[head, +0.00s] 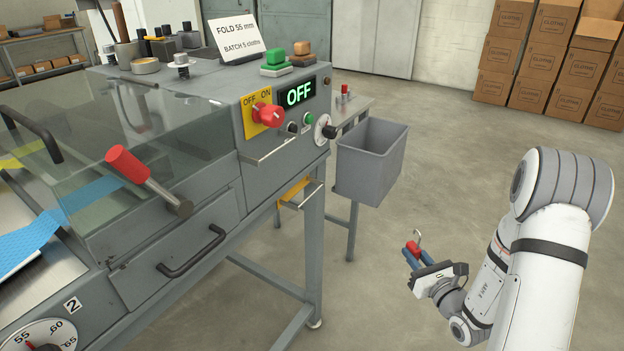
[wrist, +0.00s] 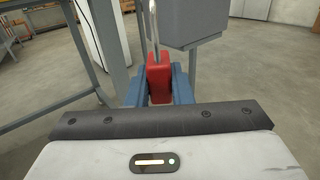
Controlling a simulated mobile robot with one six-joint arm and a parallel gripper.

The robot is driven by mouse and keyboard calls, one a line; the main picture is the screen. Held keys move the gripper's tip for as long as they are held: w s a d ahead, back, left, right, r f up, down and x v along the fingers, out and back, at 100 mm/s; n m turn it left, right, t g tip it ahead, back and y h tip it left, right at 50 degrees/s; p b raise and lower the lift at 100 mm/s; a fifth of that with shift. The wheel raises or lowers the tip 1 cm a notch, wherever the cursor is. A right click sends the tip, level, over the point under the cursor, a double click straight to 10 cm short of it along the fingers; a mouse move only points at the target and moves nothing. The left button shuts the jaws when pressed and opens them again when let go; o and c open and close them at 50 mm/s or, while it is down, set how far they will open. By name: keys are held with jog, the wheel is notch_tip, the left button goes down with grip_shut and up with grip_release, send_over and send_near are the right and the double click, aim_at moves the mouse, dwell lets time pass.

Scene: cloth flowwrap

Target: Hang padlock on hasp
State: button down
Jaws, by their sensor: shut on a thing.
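My gripper (head: 411,257) is at the lower right of the head view, in front of the machine and well apart from it. Its blue fingers are shut on a red padlock (wrist: 158,78), which also shows small in the head view (head: 413,247). The padlock's metal shackle points up, and in the head view its curved top shows. A red rotary switch (head: 266,114) sits on a yellow OFF/ON plate (head: 254,126) on the machine's front panel. I cannot clearly pick out a separate hasp or its hole there.
A green display (head: 299,92) reads OFF beside the switch. A handle bar (head: 270,155) juts out below the plate. A red-handled lever (head: 130,165) stands at left. Floor around my gripper is clear.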

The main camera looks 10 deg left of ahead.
jog(key=s+a+r+n+g+y+p, duration=0.3)
jog(key=a+r+p, duration=0.3)
jog(key=a+r, duration=0.6)
jog(key=s+a+r+n+g+y+p, duration=0.4)
jog(key=s+a+r+g+p, duration=0.1)
jog(key=a+r, duration=0.7)
jog(key=s+r+p, duration=0.1)
jog(key=p, duration=0.1)
jog(key=shift+r+n+g+y+p, duration=0.3)
jog(key=shift+r+g+y, duration=0.1)
jog(key=shift+s, duration=0.1)
jog(key=shift+b+x, duration=0.8)
jog(key=shift+x, duration=2.6)
jog(key=shift+a+f, duration=0.1)
jog(key=shift+f, duration=0.2)
jog(key=shift+f+b, duration=0.35)
jog(key=shift+b, duration=0.3)
